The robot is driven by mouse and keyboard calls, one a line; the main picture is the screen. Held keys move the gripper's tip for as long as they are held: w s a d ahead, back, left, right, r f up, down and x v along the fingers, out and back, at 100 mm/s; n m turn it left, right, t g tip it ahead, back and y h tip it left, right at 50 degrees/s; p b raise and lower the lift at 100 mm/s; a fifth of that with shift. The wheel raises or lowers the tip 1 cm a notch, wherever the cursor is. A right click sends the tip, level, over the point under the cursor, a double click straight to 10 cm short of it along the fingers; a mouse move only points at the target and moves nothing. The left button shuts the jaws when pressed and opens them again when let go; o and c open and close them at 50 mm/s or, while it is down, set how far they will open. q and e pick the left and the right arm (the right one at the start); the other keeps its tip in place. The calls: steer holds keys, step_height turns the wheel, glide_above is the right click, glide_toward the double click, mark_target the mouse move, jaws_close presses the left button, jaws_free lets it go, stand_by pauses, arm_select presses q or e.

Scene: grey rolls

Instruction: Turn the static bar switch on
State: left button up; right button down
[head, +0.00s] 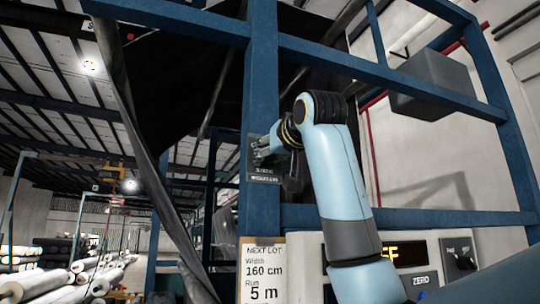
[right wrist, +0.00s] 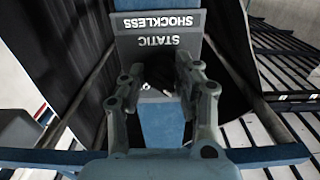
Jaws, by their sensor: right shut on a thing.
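The static bar switch (head: 264,177) is a dark plate with white lettering on a blue upright post. In the right wrist view its plate (right wrist: 157,32) reads STATIC SHOCKLESS, upside down. My right gripper (head: 261,153) is at the plate, just above its lettering in the head view. In the right wrist view the fingers (right wrist: 158,88) straddle a small dark part in front of the post and are shut on it. The fingers hide most of this part, so I cannot tell which way it is set. My left gripper is not in view.
Blue frame beams (head: 390,73) surround the post, with a grey box (head: 430,84) at upper right. Dark sheeting (head: 180,80) hangs at left. A paper card (head: 262,270) and a display panel (head: 390,252), partly hidden by my arm, are below. Several rolls (head: 70,285) lie at far left.

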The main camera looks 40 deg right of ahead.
steer(key=shift+m, duration=0.3)
steer(key=m+b, duration=0.2)
steer(key=m, duration=0.1)
steer(key=m+b, duration=0.2)
steer(key=m, duration=0.3)
steer(key=shift+f, duration=0.1)
steer(key=m+b, duration=0.3)
steer(key=m, duration=0.1)
steer(key=shift+a+m, duration=0.1)
steer(key=shift+m, duration=0.2)
steer(key=shift+m+b, duration=1.55)
steer(key=shift+m, duration=0.75)
steer(key=c, duration=1)
jaws_free()
steer(key=shift+o, duration=0.2)
